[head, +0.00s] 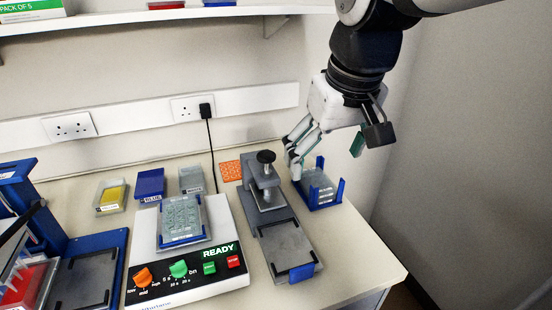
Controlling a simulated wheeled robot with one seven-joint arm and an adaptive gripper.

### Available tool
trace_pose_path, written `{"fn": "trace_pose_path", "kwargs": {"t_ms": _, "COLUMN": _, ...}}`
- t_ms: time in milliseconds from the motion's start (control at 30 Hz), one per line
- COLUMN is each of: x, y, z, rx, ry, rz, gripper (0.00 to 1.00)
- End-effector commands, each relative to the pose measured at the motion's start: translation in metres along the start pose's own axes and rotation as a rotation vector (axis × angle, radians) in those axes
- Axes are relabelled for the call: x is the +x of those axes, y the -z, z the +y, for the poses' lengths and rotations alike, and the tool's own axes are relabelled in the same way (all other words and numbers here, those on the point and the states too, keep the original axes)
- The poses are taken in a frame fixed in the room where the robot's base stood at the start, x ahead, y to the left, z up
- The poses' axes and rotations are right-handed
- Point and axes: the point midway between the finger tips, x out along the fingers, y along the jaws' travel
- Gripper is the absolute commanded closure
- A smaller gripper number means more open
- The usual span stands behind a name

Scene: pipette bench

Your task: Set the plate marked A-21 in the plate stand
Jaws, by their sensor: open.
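My gripper (325,158) hangs open at the upper right, its two fingers spread, and I see nothing between them. Its left finger reaches down beside the back left of a blue holder with upright corner posts (342,189), which looks like the plate stand; contact cannot be told. A grey surface with a pale label shows in this holder; I cannot tell whether that is a plate. A clear, many-welled plate (181,220) with blue edging sits on the white shaker (210,283). The mark A-21 is not readable on anything here.
A grey press with a black knob (266,157) stands between shaker and blue holder. Yellow (112,196), blue (150,185) and grey (192,181) boxes stand behind. A blue-framed station (112,262) is at left. A shelf (160,14) runs above. The bench's right edge is near the holder.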

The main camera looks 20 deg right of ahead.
Motion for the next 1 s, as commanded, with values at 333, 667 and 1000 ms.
{"fn": "trace_pose_path", "kwargs": {"t_ms": 333, "x": -0.002, "y": -0.089, "z": -0.022, "rx": 0.004, "ry": 0.025, "rz": 0.109, "gripper": 0.16}}
{"fn": "trace_pose_path", "kwargs": {"t_ms": 667, "x": 0.001, "y": -0.098, "z": -0.024, "rx": 0.007, "ry": 0.029, "rz": 0.117, "gripper": 0.16}}
{"fn": "trace_pose_path", "kwargs": {"t_ms": 1000, "x": 0.001, "y": -0.097, "z": -0.024, "rx": 0.006, "ry": 0.029, "rz": 0.117, "gripper": 0.16}}
